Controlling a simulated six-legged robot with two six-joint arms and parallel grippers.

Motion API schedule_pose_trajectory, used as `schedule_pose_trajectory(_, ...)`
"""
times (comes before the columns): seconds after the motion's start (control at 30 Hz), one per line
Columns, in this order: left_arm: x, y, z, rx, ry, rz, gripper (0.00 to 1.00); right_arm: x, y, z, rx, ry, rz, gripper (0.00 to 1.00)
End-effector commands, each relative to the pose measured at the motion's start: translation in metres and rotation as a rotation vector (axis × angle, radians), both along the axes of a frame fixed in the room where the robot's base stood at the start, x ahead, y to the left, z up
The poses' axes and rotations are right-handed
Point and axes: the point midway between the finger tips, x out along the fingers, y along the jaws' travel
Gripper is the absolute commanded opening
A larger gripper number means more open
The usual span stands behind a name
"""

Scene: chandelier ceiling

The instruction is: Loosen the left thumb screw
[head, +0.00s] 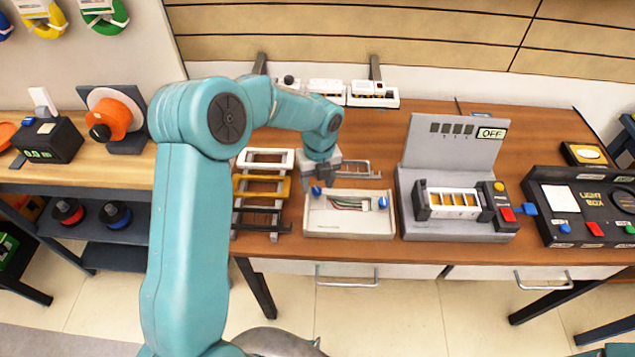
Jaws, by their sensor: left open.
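A white box (350,222) with an open recess of coloured wires (349,203) sits near the front edge of the wooden table. The left thumb screw (317,191) is a small blue knob at the box's upper left. A matching blue right thumb screw (383,202) is at its upper right. My left gripper (319,178) points down at the left thumb screw, its fingers open just above or around it. I cannot tell whether they touch it. My right gripper is not in view.
A rack of white, yellow and black frames (264,187) stands close left of the box. A grey OFF-labelled tester (455,190) stands close right. A metal-framed piece (355,169) lies behind the box. A black light box (585,206) is farther right.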

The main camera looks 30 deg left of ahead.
Motion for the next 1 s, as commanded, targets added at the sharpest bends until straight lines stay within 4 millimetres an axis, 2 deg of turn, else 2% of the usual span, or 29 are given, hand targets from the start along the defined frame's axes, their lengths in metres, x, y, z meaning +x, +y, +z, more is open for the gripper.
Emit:
schedule_pose_trajectory(0.17, 0.001, 0.000, -0.014, 0.000, 0.000, -0.001, 0.54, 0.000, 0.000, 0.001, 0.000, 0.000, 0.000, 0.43)
schedule_pose_trajectory(0.43, 0.002, 0.000, -0.015, 0.000, -0.001, 0.000, 0.54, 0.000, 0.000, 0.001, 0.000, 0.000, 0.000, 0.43)
schedule_pose_trajectory(0.47, 0.002, 0.000, -0.015, 0.000, -0.001, 0.000, 0.47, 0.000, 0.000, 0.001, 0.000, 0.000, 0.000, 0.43)
schedule_pose_trajectory(0.6, 0.002, 0.000, -0.015, 0.000, 0.000, 0.000, 0.02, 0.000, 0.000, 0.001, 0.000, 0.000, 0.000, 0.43)
schedule_pose_trajectory(1.0, 0.002, 0.000, -0.016, 0.000, 0.001, 0.049, 0.00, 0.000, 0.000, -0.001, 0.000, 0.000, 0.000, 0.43)
